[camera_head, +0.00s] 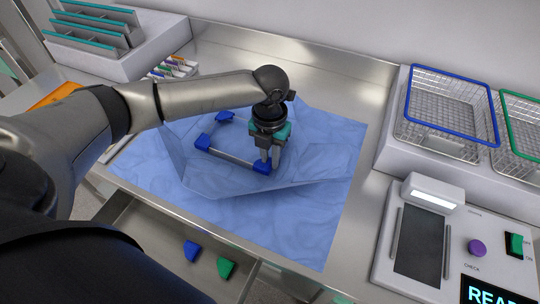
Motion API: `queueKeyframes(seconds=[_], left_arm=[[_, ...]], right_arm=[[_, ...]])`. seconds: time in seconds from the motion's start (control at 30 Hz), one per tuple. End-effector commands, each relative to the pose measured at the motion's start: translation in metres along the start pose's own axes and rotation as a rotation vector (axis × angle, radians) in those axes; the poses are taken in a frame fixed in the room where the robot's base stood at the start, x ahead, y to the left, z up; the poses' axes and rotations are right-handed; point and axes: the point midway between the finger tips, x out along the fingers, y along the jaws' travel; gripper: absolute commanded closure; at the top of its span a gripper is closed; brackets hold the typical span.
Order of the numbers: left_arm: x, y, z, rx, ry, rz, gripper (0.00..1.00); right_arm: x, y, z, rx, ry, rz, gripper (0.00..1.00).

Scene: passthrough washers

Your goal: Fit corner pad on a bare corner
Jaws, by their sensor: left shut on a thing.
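A metal frame (233,157) lies on a rumpled blue cloth (320,215). Blue corner pads show on its far-left corner (226,117), its left corner (203,142) and its near corner (262,169). My left gripper (267,163) points down at the near corner. It is shut on the blue corner pad there, with the pad at the frame's corner. Whether the pad is fully seated cannot be told. The frame's remaining corner is hidden behind the gripper. My right gripper is not in view.
A loose blue pad (191,251) and a green pad (227,267) lie in a tray (150,230) at the front. Wire baskets with a blue rim (441,67) and a green rim (507,100) stand right. A check device (380,265) sits front right. A slotted rack (90,35) stands back left.

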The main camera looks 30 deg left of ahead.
Motion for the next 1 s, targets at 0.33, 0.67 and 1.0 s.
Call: queueKeyframes(seconds=[0.33,0.67,1.0], left_arm=[[0.0,0.0,0.0,0.0,0.0,0.0,0.52],[-0.002,0.0,0.0,0.0,-0.001,0.0,0.47],[-0.059,0.0,0.001,0.001,-0.006,-0.001,0.47]], right_arm=[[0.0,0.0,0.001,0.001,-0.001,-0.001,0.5],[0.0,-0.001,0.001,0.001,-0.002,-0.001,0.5],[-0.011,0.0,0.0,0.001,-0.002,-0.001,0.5]])
